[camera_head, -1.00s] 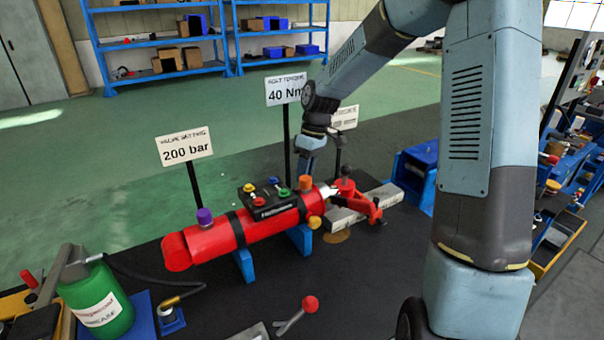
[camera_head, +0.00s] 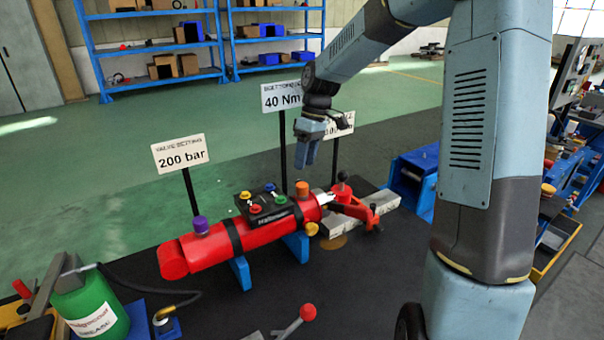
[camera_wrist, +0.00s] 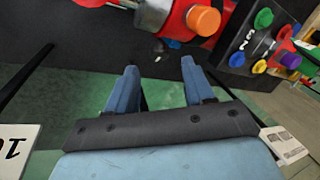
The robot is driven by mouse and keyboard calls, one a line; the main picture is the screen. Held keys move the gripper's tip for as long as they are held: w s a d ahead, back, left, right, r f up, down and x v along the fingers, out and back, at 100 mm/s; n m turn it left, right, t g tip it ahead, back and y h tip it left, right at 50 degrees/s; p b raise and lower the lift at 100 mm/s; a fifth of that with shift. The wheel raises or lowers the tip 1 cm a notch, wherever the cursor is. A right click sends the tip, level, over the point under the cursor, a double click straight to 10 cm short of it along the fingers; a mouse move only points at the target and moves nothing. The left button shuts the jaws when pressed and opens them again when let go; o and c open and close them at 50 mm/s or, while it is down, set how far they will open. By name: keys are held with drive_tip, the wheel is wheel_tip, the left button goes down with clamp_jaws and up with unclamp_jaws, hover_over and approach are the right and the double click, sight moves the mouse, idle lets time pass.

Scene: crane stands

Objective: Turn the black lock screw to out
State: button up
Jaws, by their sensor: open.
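A black ball-topped knob (camera_head: 342,177) stands on the red clamp piece (camera_head: 352,207) at the right end of the red cylinder (camera_head: 235,238); it may be the black lock screw, but its marking is too small to read. My gripper (camera_head: 310,165) is open and empty, pointing down above and behind the cylinder's right part, left of the black knob. In the wrist view its two blue fingers (camera_wrist: 160,70) are apart with nothing between them. The orange knob (camera_wrist: 203,20) lies beyond the fingertips there. The black knob is not clearly visible in that view.
Sign posts with a 200 bar sign (camera_head: 180,153) and a 40 Nm sign (camera_head: 282,96) stand behind the cylinder, close to my gripper. A valve block (camera_head: 268,205) with coloured knobs sits on the cylinder. A green jug (camera_head: 92,312) and a red-balled lever (camera_head: 307,312) are in front.

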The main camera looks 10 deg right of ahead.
drive_tip(key=v, duration=0.7)
drive_tip(key=shift+r, duration=0.2)
